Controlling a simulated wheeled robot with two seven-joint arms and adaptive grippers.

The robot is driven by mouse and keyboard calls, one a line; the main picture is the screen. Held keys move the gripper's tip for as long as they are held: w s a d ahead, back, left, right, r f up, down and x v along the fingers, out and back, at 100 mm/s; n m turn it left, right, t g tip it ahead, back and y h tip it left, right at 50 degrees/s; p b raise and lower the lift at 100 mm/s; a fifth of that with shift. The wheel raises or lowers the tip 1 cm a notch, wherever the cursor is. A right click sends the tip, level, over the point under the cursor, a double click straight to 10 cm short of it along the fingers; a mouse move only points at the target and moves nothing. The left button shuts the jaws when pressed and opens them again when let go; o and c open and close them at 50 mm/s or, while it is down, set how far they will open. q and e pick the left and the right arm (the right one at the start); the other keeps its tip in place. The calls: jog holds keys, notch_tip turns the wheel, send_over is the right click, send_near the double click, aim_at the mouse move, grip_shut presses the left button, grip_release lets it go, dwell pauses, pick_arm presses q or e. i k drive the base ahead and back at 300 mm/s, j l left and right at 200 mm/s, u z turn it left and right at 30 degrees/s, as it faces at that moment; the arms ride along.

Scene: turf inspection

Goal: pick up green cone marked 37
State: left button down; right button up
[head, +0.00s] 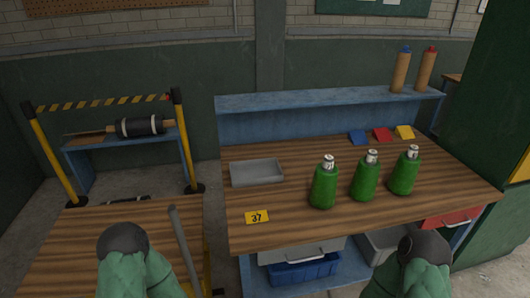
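Three green cones with pale tops stand upright in a row on the right half of the wooden workbench (300,222): the left cone (324,188), the middle cone (364,181) and the right cone (404,176). Each has a small dark mark on its pale top, too small to read surely, so I cannot tell which is marked 37. A yellow card (257,217) reading 37 lies near the bench's front left. Parts of my two arms show at the bottom left and bottom right, but neither gripper's fingers are in view. Nothing touches the cones.
An empty grey tray (256,172) sits at the bench's left. Blue (359,138), red (382,134) and yellow (404,132) pieces lie behind the cones. Two brown cylinders (400,72) stand on the blue shelf (300,101). A grey bar (184,245) rises at the left wooden surface (80,235).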

aim_at(363, 184)
jog(key=i+l, duration=0.1)
jog(key=l, duration=0.85)
jog(key=i+l, duration=0.15)
jog(key=l, duration=0.75)
jog(key=i+z, duration=0.05)
